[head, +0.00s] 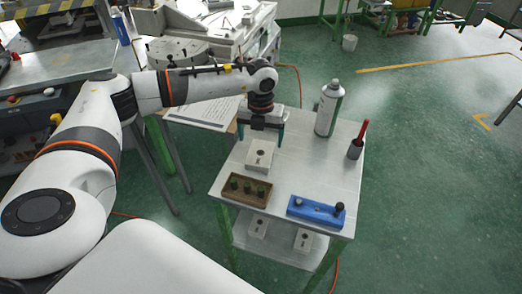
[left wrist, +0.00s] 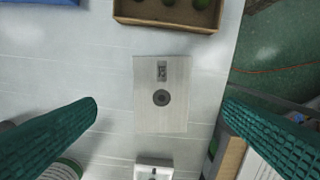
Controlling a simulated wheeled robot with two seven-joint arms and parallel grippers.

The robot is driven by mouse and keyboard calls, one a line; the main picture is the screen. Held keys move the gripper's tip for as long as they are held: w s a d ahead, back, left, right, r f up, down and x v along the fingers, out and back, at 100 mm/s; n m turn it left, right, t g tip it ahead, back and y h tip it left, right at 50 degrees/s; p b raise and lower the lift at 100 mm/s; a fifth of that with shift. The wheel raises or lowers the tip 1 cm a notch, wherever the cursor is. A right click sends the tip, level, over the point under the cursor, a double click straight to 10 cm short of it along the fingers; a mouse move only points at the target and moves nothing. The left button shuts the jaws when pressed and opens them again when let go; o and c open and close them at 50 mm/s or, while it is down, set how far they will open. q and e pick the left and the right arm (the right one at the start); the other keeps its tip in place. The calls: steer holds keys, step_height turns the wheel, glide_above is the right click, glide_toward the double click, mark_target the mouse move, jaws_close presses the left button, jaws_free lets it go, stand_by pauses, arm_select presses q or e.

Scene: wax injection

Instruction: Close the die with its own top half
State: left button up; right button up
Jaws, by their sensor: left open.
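A pale grey die block (head: 260,155) lies flat on the small table, behind the brown box. In the left wrist view the block (left wrist: 173,118) shows a dark round hole and a small dark marking. Another pale piece (left wrist: 153,172) with a dark spot is cut by that view's lower edge; I cannot tell which half either is. My left gripper (head: 262,130) points down just beyond the block in the head view. In the left wrist view the open gripper (left wrist: 161,106) has its teal fingers wide apart on either side, with nothing between them held. My right gripper is out of view.
A brown box (head: 247,201) with green pieces and a blue holder (head: 315,216) stand at the near side. A spray can (head: 328,108) and a cup with a red tool (head: 355,149) stand on the right. Two pale blocks lie on the lower shelf (head: 280,250). The table's middle right is clear.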

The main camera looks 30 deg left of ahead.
mark_target(261, 152)
arm_select(q)
steer(key=shift+w+f, duration=0.15)
steer(key=shift+f, duration=0.4)
steer(key=shift+w+f, duration=0.15)
steer(key=shift+f, duration=0.35)
steer(key=shift+w+a+f+p, duration=0.1)
steer(key=shift+a+f+p, duration=0.05)
steer(key=shift+f+p, duration=0.45)
steer(key=shift+w+a+f+p, duration=0.1)
steer(key=shift+f+p, duration=0.4)
steer(key=shift+f, duration=0.15)
step_height(261, 152, down, 2)
steer(key=shift+s+a+f, duration=0.1)
steer(key=shift+f, duration=0.4)
steer(key=c, duration=1.3)
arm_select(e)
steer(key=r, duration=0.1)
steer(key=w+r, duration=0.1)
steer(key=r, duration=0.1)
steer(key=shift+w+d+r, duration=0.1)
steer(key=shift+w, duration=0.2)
